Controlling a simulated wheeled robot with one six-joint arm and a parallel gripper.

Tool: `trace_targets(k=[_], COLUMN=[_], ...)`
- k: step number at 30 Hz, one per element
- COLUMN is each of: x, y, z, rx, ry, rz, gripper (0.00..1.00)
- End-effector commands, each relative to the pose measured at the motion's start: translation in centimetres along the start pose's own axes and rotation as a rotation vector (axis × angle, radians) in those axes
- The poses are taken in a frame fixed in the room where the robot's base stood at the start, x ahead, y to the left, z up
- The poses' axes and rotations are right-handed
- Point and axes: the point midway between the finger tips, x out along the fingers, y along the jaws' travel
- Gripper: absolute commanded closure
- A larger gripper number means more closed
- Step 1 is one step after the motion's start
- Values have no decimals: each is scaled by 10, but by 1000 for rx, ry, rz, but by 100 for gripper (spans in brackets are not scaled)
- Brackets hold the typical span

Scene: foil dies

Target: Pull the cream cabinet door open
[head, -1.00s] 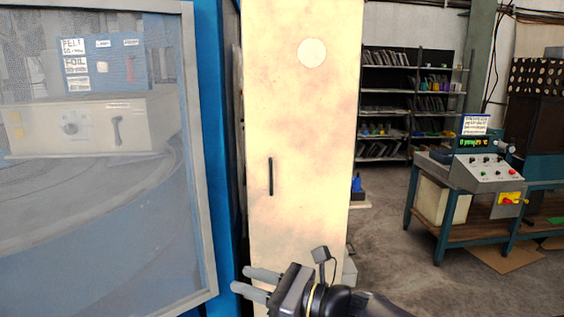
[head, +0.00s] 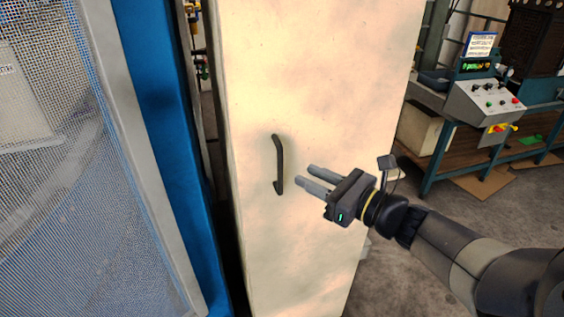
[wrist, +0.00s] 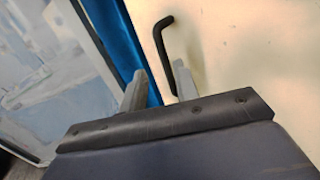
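The cream cabinet door (head: 320,80) stands tall in the middle of the head view and looks shut. Its black bar handle (head: 279,165) is upright near the door's left edge. My gripper (head: 306,176) is just right of the handle in the head view, fingers pointing left toward it, apart and empty. In the wrist view the handle (wrist: 168,40) shows beyond the fingers (wrist: 157,80); its lower end is partly hidden behind the right finger. The cream door (wrist: 240,50) fills the right of that view.
A blue post (head: 165,130) and a grey-framed mesh panel (head: 70,180) stand close on the left. A control console (head: 485,105) on a teal-legged bench is at the right. Open concrete floor (head: 410,195) lies between.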

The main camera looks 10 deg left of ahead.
Motion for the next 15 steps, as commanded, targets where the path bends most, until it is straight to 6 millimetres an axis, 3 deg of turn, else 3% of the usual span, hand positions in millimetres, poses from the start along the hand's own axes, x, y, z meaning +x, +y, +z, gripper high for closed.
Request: trace_targets(k=[9, 15], x=[56, 78], y=[1, 0], z=[1, 0], rx=[1, 1], ry=[0, 1], rz=[5, 2], gripper=[70, 70])
